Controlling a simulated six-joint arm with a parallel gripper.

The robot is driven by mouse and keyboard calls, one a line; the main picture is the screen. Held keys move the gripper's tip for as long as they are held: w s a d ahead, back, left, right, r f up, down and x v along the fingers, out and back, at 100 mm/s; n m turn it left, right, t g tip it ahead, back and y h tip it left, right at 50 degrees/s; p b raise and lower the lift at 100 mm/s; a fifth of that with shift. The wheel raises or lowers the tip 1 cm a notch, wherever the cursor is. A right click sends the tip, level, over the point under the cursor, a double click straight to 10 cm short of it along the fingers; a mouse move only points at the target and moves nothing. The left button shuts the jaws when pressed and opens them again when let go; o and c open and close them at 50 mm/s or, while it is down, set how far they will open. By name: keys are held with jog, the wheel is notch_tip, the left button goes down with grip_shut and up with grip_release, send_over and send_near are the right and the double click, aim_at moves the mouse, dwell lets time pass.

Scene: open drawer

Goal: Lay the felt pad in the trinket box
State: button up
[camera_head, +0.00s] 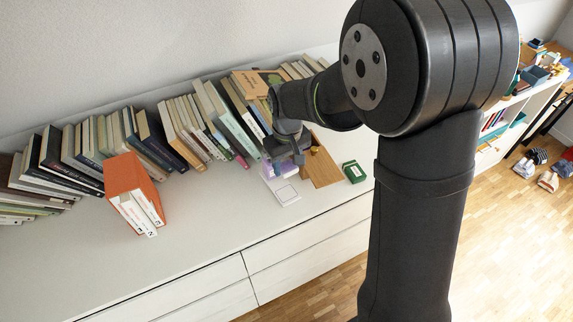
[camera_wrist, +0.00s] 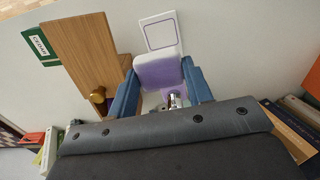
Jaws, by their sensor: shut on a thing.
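My gripper (camera_wrist: 161,84) has two blue fingers, one at each side of a lavender felt pad (camera_wrist: 160,70), and is shut on it. In the head view my gripper (camera_head: 287,158) is low over the cabinet top, and the pad is mostly hidden there. Just beyond the pad in the wrist view is a white square panel with a purple border (camera_wrist: 160,33); it also shows in the head view (camera_head: 286,194). It may be part of the trinket box; I cannot tell. White and purple surfaces below the pad are largely hidden by the gripper.
A wooden board (camera_head: 323,168) with a brass knob (camera_wrist: 98,95) lies beside my gripper. Rows of books (camera_head: 205,125) stand along the wall. An orange slipcase (camera_head: 130,185) stands left. The white top (camera_head: 190,230) between is clear.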

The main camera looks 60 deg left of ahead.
jog(key=w+a+r, duration=0.3)
jog(key=w, duration=0.3)
jog(key=w+a+r, duration=0.4)
jog(key=w, duration=0.2)
jog(key=shift+s+f, duration=0.2)
jog(key=shift+f, duration=2.95)
jog(key=o, duration=1)
jog(key=shift+r, duration=0.15)
notch_tip(320, 180, up, 12)
jog(key=shift+f, duration=0.2)
